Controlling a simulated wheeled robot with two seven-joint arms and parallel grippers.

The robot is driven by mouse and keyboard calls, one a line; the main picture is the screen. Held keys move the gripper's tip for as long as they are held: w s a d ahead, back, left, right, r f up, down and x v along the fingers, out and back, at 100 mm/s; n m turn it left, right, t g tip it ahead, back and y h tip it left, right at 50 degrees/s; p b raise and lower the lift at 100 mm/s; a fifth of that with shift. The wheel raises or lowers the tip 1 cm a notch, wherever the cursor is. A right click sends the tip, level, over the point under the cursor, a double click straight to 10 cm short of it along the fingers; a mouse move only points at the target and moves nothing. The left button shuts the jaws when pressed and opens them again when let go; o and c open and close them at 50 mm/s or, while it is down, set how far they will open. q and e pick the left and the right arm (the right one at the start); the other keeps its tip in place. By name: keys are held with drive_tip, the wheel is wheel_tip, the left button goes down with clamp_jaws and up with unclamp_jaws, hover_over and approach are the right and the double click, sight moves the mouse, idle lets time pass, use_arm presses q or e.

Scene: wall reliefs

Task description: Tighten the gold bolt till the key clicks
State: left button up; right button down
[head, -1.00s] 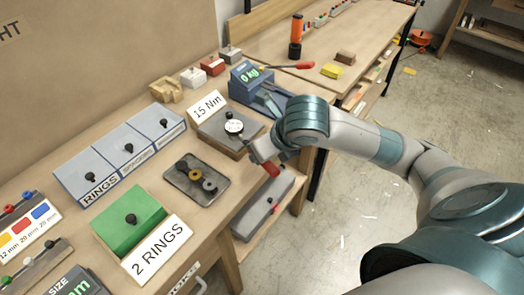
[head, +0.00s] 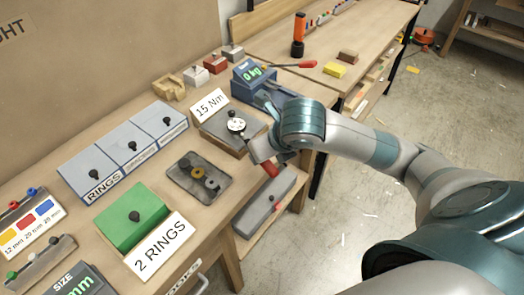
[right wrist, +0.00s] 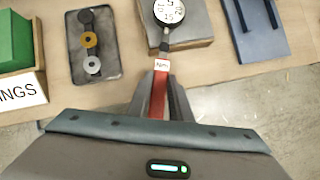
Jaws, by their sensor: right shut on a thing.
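The key has a round white dial (head: 236,125) at its far end and a red handle (head: 270,168). The dial lies over the grey-topped wooden block (head: 222,137) by the "15 Nm" sign (head: 209,105). My right gripper (right wrist: 160,95) is shut on the red handle (right wrist: 161,68), with the key pointing away from it to the dial (right wrist: 170,12) in the right wrist view. I cannot make out the gold bolt; the dial may hide it. A black knob (head: 231,113) shows on the block just behind the dial. My left gripper is not in view.
A dark tray (head: 182,183) with a gold ring (head: 197,172) and a grey ring lies left of the block. A blue scale (head: 247,88) stands behind it. The green box (head: 125,228) is at the front left. Open floor lies to the right.

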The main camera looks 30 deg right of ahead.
drive_tip(key=shift+a+m+h, duration=0.3)
drive_tip(key=shift+a+m, duration=0.2)
drive_tip(key=shift+a, duration=0.15)
idle(1.1)
drive_tip(key=shift+d, duration=0.1)
drive_tip(key=shift+d+n, duration=0.3)
drive_tip(key=shift+d, duration=0.1)
drive_tip(key=shift+d+n+y+b, duration=0.35)
drive_tip(key=shift+d+n+y, duration=0.05)
drive_tip(key=shift+n, duration=0.1)
drive_tip(key=shift+r, duration=0.1)
